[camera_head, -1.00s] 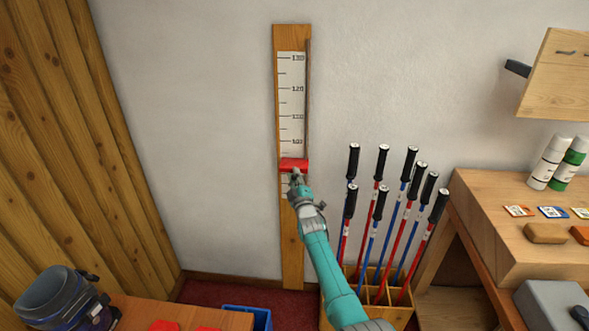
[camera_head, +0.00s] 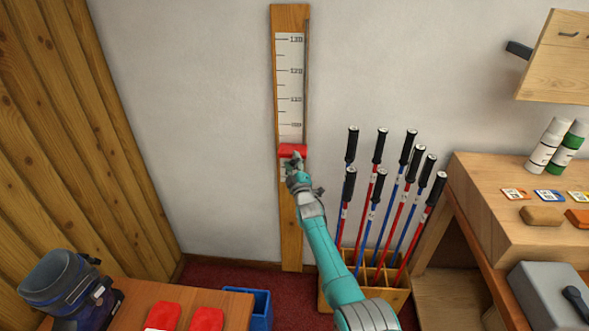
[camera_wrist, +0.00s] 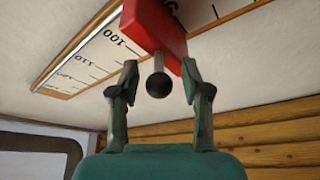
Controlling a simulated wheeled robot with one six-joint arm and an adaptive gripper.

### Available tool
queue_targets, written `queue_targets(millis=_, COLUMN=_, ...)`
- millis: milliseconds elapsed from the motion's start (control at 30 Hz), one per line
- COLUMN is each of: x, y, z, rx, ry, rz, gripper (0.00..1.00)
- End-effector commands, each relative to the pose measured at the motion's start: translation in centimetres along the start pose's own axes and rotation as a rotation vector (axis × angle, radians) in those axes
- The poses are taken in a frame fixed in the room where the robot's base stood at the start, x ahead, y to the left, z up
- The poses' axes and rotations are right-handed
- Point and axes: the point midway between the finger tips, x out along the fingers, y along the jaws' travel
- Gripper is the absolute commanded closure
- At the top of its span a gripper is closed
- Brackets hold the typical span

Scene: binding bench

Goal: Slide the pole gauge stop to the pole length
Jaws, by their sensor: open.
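The pole gauge (camera_head: 290,215) is a tall wooden board on the wall with a white numbered scale. Its red stop (camera_head: 292,151) sits a little below the 100 mark. In the wrist view the red stop (camera_wrist: 158,28) has a short stem ending in a black round knob (camera_wrist: 160,85). My gripper (camera_wrist: 159,75) is open, with one finger on each side of the stem and knob. Gaps show on both sides, so neither finger visibly grips it. In the head view my gripper (camera_head: 294,162) covers the knob and the stop's lower edge.
A wooden rack (camera_head: 368,292) of red and blue poles with black grips stands right of the gauge. A workbench (camera_head: 500,215) is farther right. A bench with a boot (camera_head: 70,290) and a blue bin (camera_head: 261,309) are at lower left. Wall left of the gauge is clear.

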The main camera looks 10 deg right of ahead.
Motion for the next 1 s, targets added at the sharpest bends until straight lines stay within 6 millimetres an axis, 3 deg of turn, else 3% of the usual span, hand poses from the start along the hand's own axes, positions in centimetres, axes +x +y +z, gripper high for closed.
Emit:
queue_targets(millis=267, x=-2.0, y=-0.1, z=0.1, rx=0.001, ry=-0.001, rz=-0.001, gripper=0.53)
queue_targets(millis=800, x=-9.5, y=-0.2, z=0.1, rx=-0.001, ry=-0.001, rz=-0.001, gripper=0.53)
queue_targets(millis=1000, x=-11.4, y=-0.1, z=0.1, rx=0.001, ry=-0.001, rz=-0.002, gripper=0.53)
